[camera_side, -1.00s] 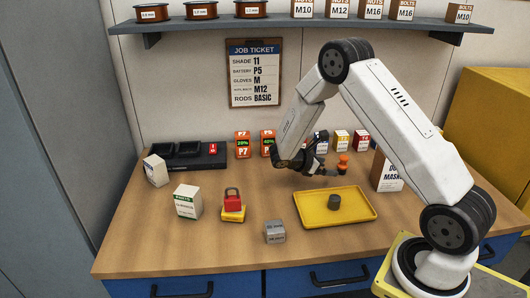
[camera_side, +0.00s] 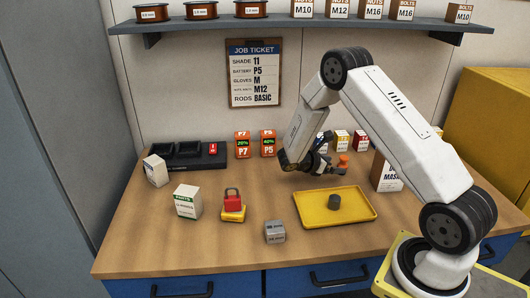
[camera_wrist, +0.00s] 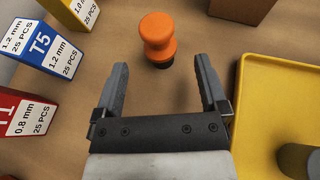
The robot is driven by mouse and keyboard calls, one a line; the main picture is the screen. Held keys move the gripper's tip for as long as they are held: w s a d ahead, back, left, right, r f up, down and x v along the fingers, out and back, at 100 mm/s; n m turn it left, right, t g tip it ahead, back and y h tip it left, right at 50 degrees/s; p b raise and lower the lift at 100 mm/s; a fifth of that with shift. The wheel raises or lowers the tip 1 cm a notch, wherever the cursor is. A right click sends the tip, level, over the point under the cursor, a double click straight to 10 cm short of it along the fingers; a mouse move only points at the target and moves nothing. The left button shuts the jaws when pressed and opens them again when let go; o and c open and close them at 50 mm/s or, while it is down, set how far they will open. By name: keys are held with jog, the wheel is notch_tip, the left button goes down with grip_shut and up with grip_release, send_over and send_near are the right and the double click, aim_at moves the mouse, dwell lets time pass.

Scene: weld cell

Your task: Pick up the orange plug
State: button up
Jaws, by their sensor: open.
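The orange plug (camera_wrist: 157,36) stands upright on the bench in the wrist view, a little beyond my fingertips and roughly centred between them. Its rounded orange head sits above a dark lower part. In the side view the orange plug (camera_side: 343,160) shows just right of my gripper (camera_side: 334,166), behind the yellow tray. In the wrist view my gripper (camera_wrist: 160,75) is open and empty, with its two dark fingers apart.
The yellow tray (camera_side: 310,210) with a dark grey cylinder (camera_side: 334,201) lies close on the right in the wrist view. Small labelled boxes, such as T5 (camera_wrist: 42,46), stand on the left there. A cardboard box (camera_side: 386,172) stands right of the plug.

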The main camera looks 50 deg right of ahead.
aim_at(341, 162)
jog(key=shift+x, duration=2.5)
grip_shut()
jog(key=shift+r, duration=0.2)
jog(key=shift+r, duration=0.4)
jog(key=s+a+r, duration=0.8)
jog(key=s+r, duration=0.3)
jog(key=r, duration=0.1)
jog(key=shift+a, duration=0.25)
